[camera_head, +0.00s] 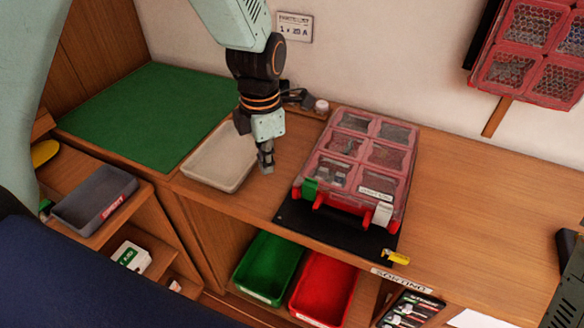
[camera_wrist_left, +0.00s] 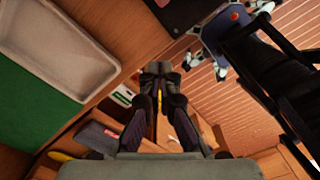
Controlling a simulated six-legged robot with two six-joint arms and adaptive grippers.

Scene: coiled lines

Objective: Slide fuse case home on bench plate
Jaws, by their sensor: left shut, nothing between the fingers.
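The fuse case (camera_head: 362,150) is a flat box with a clear red lid, several compartments and a red front handle. It lies on the bench to the right of my left gripper. Its front part lies over the black bench plate (camera_head: 335,232), whose bare front strip shows. The case hides the plate's rear, so I cannot tell how it sits there. My left gripper (camera_head: 266,163) points down beside the pale tray, apart from the case. Its fingers are shut and empty, and the fingertips (camera_wrist_left: 158,72) also show in the left wrist view. My right gripper is not in view.
The pale tray (camera_head: 190,180) and green mat (camera_head: 150,108) are on the left. Green (camera_head: 258,292) and red (camera_head: 318,312) bins sit below the bench edge. Similar red cases (camera_head: 530,50) hang on the wall. The bench right of the case is clear.

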